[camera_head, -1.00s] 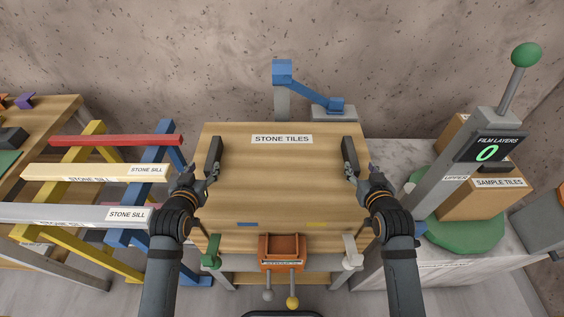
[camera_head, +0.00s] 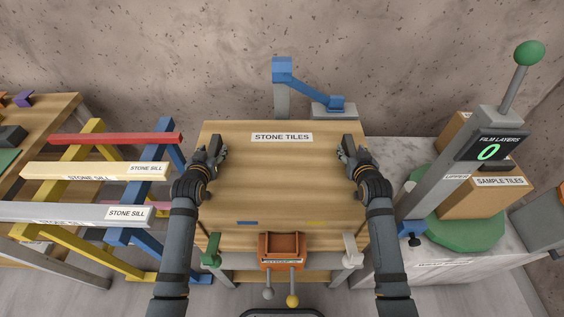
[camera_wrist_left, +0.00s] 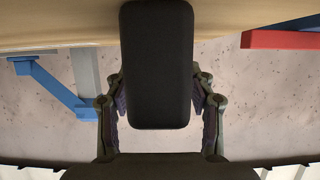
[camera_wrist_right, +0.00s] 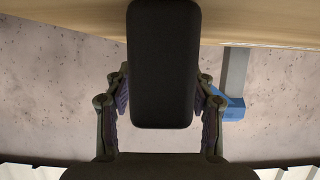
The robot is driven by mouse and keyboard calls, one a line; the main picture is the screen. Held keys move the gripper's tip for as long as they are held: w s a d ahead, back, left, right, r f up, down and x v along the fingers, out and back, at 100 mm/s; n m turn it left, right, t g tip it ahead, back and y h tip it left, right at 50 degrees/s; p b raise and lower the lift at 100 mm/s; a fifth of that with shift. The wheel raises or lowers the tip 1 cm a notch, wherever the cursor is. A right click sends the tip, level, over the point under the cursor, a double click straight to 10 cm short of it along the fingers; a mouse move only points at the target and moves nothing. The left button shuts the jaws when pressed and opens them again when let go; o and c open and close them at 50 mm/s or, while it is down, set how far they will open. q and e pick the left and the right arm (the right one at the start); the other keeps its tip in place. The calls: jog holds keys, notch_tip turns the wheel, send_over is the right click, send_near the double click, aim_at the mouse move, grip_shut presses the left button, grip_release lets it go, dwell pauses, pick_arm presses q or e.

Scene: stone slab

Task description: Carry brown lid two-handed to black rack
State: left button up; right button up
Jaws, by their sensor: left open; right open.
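The brown lid (camera_head: 282,185) is a broad wood-grained panel labelled STONE TILES, lying in the middle of the head view. It has a dark handle near its left and right edges. My left gripper (camera_head: 218,153) is open at the left handle, and my right gripper (camera_head: 346,153) is open at the right handle. In the left wrist view a black handle (camera_wrist_left: 157,65) lies between the spread fingers. The right wrist view likewise shows a black handle (camera_wrist_right: 163,65) between spread fingers. I cannot make out a black rack.
At left stand coloured trestles with STONE SILL bars (camera_head: 95,172). Behind the lid is a blue-armed post (camera_head: 283,75). At right are a grey lever stand (camera_head: 447,180) and SAMPLE TILES box (camera_head: 490,196). An orange tray (camera_head: 282,247) sits at the lid's front edge.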

pick_arm(q)
grip_shut()
pick_arm(e)
grip_shut()
